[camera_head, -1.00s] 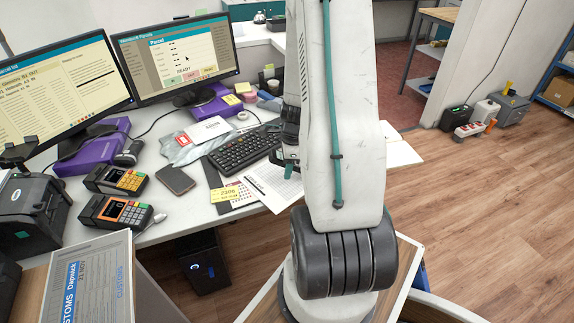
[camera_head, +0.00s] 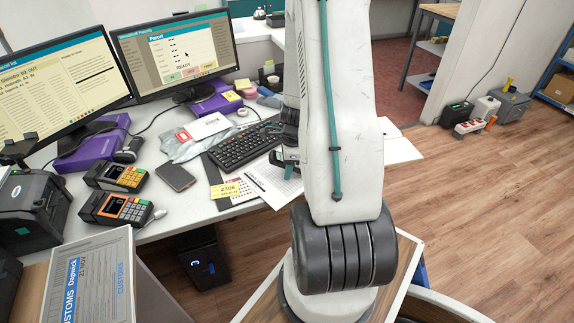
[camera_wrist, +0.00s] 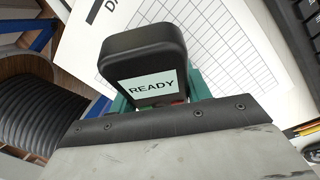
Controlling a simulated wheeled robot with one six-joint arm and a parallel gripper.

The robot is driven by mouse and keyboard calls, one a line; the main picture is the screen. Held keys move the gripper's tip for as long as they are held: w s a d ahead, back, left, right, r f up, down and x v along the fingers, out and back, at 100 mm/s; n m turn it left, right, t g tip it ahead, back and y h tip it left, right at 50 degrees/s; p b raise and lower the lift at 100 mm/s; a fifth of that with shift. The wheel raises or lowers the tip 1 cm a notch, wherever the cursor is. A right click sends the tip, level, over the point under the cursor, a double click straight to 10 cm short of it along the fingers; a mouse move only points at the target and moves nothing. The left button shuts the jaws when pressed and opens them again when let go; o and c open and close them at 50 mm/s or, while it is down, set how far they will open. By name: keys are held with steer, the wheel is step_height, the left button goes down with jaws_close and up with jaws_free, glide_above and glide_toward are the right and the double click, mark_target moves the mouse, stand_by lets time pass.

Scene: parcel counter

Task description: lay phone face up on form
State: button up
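The phone (camera_head: 177,177) lies flat on the white desk, its dark face up, between the card terminals and the keyboard. The form (camera_head: 272,186) is a white sheet with a printed grid right of the yellow note. A gridded sheet, apparently this form, fills much of the wrist view (camera_wrist: 228,48). My gripper (camera_head: 285,157) is over the form's far right part, right of the phone and apart from it. In the wrist view, a black rounded unit reading READY (camera_wrist: 150,84) stands between teal parts of my gripper. I cannot tell whether it belongs to the gripper. The fingertips are hidden.
Two card terminals (camera_head: 115,177) (camera_head: 114,209) stand left of the phone. A black keyboard (camera_head: 240,147) lies behind the form. A customs box (camera_head: 88,280) is at the front left. Bare desk shows around the phone.

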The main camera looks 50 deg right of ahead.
steer(key=o, duration=0.4)
steer(key=r, duration=0.7)
steer(key=shift+s+d+r, duration=0.35)
steer(key=shift+s+r, duration=0.05)
steer(key=shift+a+n, duration=0.15)
steer(key=shift+n, duration=0.25)
steer(key=s+a+r+n, duration=0.4)
steer(key=a+r+n, duration=0.4)
steer(key=a+n, duration=0.1)
steer(key=s+a+r+n, duration=0.4)
steer(key=a+r+n, duration=0.5)
steer(key=a, duration=0.2)
steer(key=s+a+r+n+h, duration=0.1)
steer(key=s+a+r+n, duration=0.2)
steer(key=a+r+n, duration=0.5)
steer(key=shift+s+a+r+n, duration=0.15)
steer(key=shift+s+a+n, duration=0.05)
steer(key=shift+a, duration=0.35)
steer(key=shift+s+a+r+n, duration=0.15)
steer(key=shift+s+a+n, duration=0.05)
steer(key=shift+a, duration=0.35)
